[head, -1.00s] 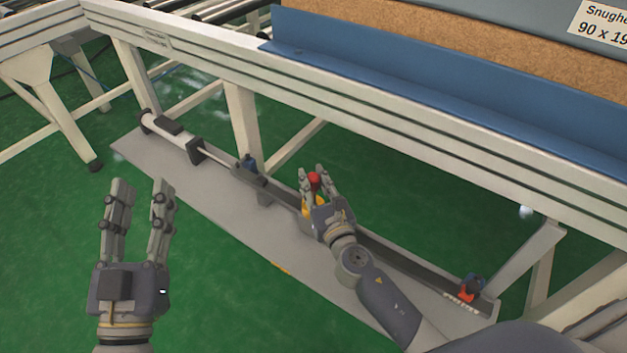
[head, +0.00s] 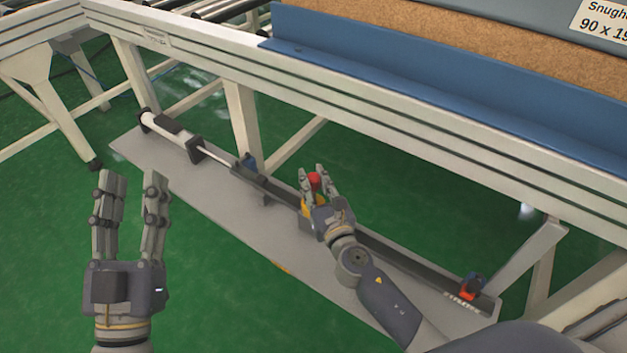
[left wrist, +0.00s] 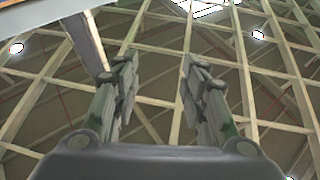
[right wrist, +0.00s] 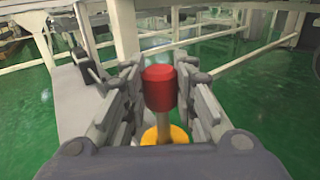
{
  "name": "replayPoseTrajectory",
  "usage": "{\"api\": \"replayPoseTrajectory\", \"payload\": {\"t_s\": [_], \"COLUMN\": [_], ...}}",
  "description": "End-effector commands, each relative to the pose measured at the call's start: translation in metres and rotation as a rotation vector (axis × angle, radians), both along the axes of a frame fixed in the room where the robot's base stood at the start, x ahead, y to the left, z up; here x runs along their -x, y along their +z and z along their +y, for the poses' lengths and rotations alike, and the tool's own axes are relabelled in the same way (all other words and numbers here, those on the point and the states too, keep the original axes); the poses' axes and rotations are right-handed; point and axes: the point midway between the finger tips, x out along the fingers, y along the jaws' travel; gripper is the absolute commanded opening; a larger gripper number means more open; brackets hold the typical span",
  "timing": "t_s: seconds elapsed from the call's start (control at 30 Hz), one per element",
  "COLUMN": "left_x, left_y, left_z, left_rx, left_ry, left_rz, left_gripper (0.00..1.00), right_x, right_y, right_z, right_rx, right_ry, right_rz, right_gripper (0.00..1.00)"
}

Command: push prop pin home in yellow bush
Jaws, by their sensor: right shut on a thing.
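The prop pin has a red knob (right wrist: 159,88) on a grey shank, standing upright between the fingers in the right wrist view. The yellow bush (right wrist: 176,136) is below it, partly hidden by my gripper; how deep the shank sits in it cannot be made out. My right gripper (head: 314,180) is shut on the pin, its fingers on both sides of the red knob. In the head view the yellow bush (head: 305,207) shows beside the fingers. My left gripper (head: 130,185) is open and empty, fingers pointing up, left of the grey base plate.
The grey base plate (head: 215,205) lies on the green floor with a dark rail and a cylinder (head: 170,130) on it. An orange-and-black part (head: 470,288) sits at the rail's right end. The white frame beam (head: 400,140) runs above, close behind the right gripper.

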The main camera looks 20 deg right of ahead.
Motion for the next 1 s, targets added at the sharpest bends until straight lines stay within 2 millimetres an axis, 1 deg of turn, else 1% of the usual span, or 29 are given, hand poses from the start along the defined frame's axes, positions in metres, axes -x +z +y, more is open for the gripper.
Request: {"api": "replayPoseTrajectory", "payload": {"t_s": [1.0], "left_x": [0.014], "left_y": [0.022], "left_z": [0.001], "left_rx": [0.037], "left_ry": [-0.008], "left_rz": [-0.129], "left_gripper": [0.40], "right_x": [0.000], "right_y": [-0.006], "right_z": [0.000], "right_rx": [0.000], "right_ry": [0.000], "right_rz": [-0.001], "right_gripper": [0.00]}}
